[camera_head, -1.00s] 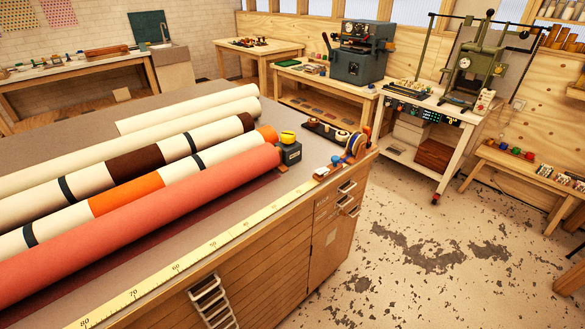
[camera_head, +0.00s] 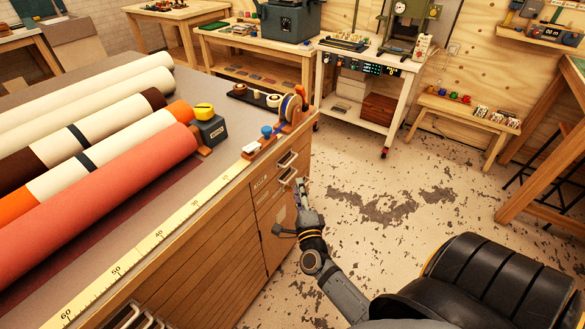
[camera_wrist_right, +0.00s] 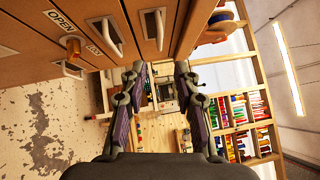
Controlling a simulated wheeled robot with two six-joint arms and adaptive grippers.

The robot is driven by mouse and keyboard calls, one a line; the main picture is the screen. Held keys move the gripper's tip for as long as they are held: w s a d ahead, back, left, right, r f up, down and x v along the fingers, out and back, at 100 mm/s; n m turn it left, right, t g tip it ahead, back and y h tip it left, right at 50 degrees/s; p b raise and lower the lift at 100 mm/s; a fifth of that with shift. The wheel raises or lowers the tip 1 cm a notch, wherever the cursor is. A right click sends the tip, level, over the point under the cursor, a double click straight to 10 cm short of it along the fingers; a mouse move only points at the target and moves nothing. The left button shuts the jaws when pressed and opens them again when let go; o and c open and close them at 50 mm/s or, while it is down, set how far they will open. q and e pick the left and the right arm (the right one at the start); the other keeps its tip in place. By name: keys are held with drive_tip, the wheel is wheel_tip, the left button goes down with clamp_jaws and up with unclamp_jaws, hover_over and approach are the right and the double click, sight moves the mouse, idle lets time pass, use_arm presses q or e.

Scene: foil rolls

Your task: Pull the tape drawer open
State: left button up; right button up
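A wooden cabinet (camera_head: 215,245) fills the left and middle of the head view. At its right end are small drawers with pale handles (camera_head: 287,160). I cannot tell which is the tape drawer, and none looks pulled out. My right gripper (camera_head: 301,186) is close to the lower of these handles. In the right wrist view my right gripper (camera_wrist_right: 160,82) has its fingers apart with nothing between them. Pale handles, one (camera_wrist_right: 152,26) beyond the fingertips and another (camera_wrist_right: 111,37) to its left, show on the wooden fronts. My left gripper is out of view.
Bare floor (camera_head: 390,205) lies right of the cabinet. A black seat-like shape is at lower right.

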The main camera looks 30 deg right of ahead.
drive_tip(key=p+x, duration=0.1)
drive_tip(key=x, duration=0.9)
drive_tip(key=shift+w, duration=0.3)
clamp_jaws()
